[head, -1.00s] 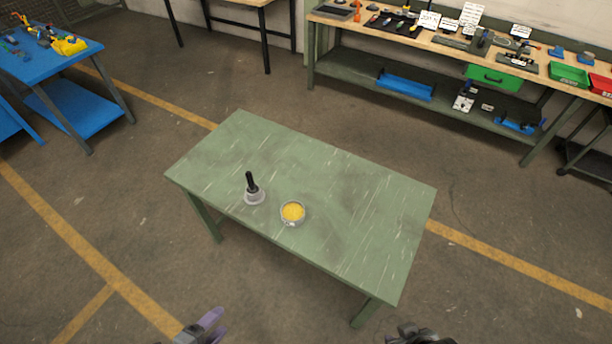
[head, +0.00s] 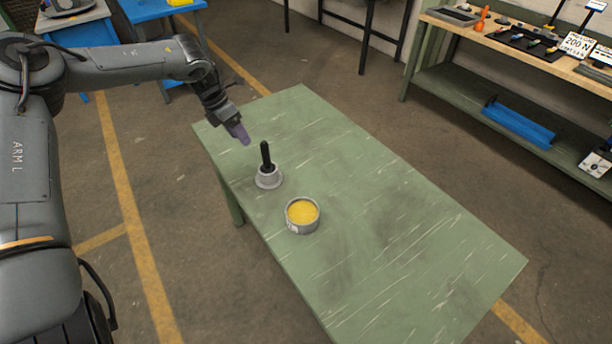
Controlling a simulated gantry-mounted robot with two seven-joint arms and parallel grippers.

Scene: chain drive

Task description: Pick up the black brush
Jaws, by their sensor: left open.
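The black brush (head: 265,156) stands upright in a small grey holder (head: 269,179) on the green table (head: 400,230). Only its dark handle shows; its lower end is hidden in the holder. My left gripper (head: 243,138) is above the table's left part, up and to the left of the brush handle in the picture, apart from it. It is open and holds nothing that I can see. My right gripper is not in view.
A round tin with yellow contents (head: 302,214) stands close to the holder, to its lower right. The right part of the table is clear. A workbench (head: 520,45) with tools and a blue tray (head: 519,123) stands at the back right.

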